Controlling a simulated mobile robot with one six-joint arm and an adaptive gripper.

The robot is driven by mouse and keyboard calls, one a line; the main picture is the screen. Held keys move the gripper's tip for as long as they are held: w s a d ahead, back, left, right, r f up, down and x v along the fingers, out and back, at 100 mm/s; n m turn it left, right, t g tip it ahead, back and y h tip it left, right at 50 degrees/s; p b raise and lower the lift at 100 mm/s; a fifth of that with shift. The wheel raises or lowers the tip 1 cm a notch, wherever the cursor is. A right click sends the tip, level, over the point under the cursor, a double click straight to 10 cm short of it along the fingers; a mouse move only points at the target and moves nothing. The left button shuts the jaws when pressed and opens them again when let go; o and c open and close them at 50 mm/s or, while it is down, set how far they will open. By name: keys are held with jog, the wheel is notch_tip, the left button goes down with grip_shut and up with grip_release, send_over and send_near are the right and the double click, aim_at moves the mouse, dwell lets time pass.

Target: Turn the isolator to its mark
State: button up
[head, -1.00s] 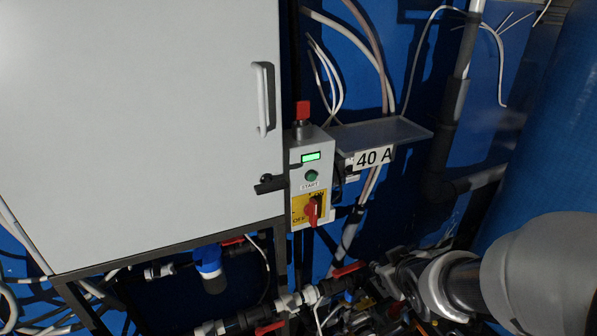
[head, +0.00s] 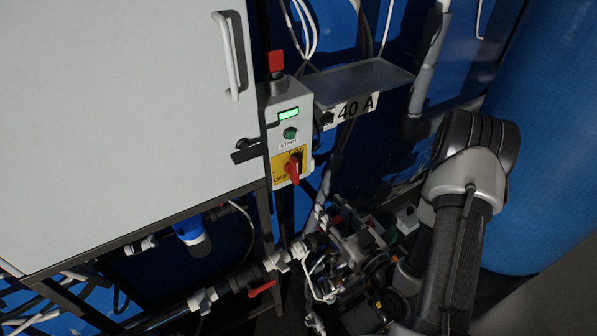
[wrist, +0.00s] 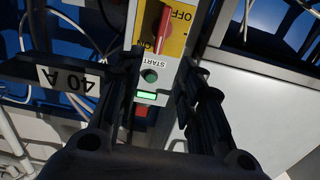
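The isolator is a red handle (head: 294,169) on a yellow plate (head: 279,171) marked OFF, low on the front of a grey control box (head: 289,107). The handle stands roughly upright along the box, its lower end over the plate's bottom edge. In the wrist view, which is upside down, the red handle (wrist: 163,28) is at the top, beyond my fingertips. My gripper (wrist: 160,68) is open and empty, its black fingers spread to either side of the box in the picture. I cannot clearly pick the gripper out from the dark clutter in the head view.
A green START button (head: 290,133) and lit green display (head: 289,114) sit above the isolator. A shelf (head: 362,82) labelled 40 A juts out at right. A large grey cabinet (head: 110,120) stands left, a blue tank (head: 555,150) right. Pipes with red valve levers (head: 262,288) run below.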

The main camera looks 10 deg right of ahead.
aim_at(297, 171)
jog(key=x, duration=1.6)
jog(key=shift+c, duration=0.5)
grip_shut()
